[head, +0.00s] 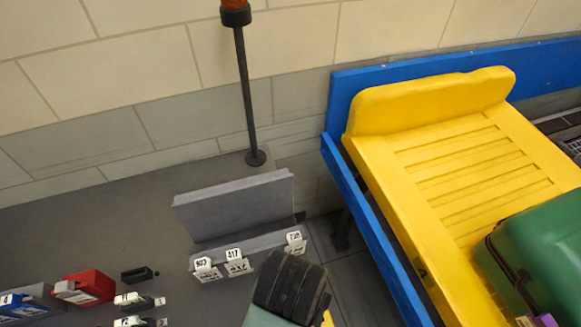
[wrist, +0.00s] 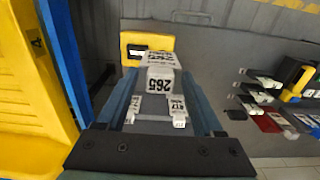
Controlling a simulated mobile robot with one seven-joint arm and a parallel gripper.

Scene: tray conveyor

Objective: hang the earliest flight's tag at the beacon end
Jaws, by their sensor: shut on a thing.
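The beacon (head: 236,12) is an orange lamp on a dark pole behind the right end of a grey tag rail (head: 262,241). White tags hang there: 903 (head: 202,266) at left, 417 (head: 235,262) beside it, and one reading about 728 (head: 295,242) at the right end near the pole. A gap lies between 417 and the right tag. My gripper (head: 288,288) is in front of the rail. In the wrist view it is shut on a white tag that seems to read 265 (wrist: 160,84); my gripper hides this tag from the head view. Tag 417 (wrist: 178,108) shows below it.
A yellow tray (head: 455,160) with a green suitcase (head: 540,250) sits on the blue-sided conveyor (head: 375,235) at right. A grey upright panel (head: 235,205) stands behind the rail. A red block (head: 85,287) and several small items lie at lower left. A yellow block (wrist: 150,42) shows beyond my fingers.

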